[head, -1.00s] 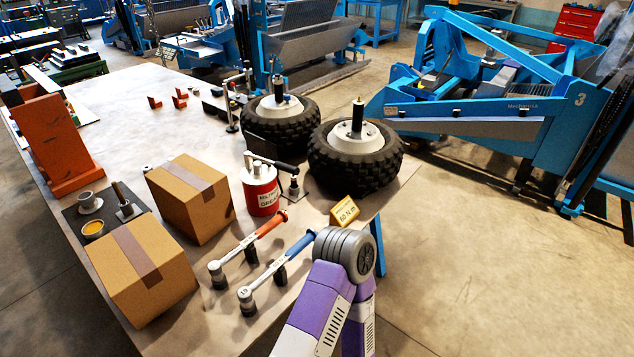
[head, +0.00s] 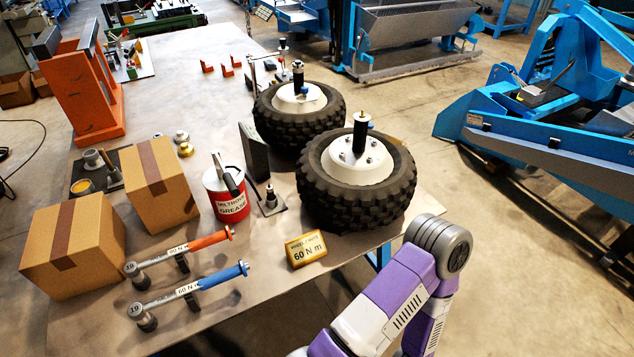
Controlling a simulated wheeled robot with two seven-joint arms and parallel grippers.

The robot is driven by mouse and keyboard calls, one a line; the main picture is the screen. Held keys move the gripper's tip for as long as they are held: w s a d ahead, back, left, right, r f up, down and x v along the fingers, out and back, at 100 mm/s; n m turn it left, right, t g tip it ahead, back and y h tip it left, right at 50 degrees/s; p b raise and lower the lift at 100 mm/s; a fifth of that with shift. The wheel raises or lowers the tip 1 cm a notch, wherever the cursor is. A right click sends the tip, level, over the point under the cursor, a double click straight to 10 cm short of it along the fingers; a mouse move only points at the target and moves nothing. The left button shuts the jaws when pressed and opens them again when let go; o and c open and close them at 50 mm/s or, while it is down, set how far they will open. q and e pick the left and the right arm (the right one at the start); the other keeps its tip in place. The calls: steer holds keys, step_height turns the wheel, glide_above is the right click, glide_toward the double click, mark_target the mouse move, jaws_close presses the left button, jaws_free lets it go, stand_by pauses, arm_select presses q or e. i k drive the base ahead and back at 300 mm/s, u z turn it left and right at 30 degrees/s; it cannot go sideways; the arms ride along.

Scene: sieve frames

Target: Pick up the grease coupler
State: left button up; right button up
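I cannot tell for sure which small part is the grease coupler. A small upright metal part with a dark top (head: 270,199) stands on a dark plate beside the red grease can (head: 228,197). Small silver (head: 181,137) and brass-coloured (head: 186,151) fittings sit behind the nearer boxes. Another upright part (head: 112,172) stands on a dark mat with cups at the left. My purple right arm comes in at the lower right, beyond the table edge; its gripper is out of the picture. My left gripper is not in view.
Two cardboard boxes (head: 72,245) (head: 160,185) stand on the left of the table. Orange (head: 190,247) and blue (head: 200,288) torque wrenches rest in front. A yellow 60 Nm block (head: 306,250) lies near the edge.

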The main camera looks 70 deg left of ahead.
mark_target(271, 192)
steer(key=i, duration=1.25)
steer(key=u, duration=4.3)
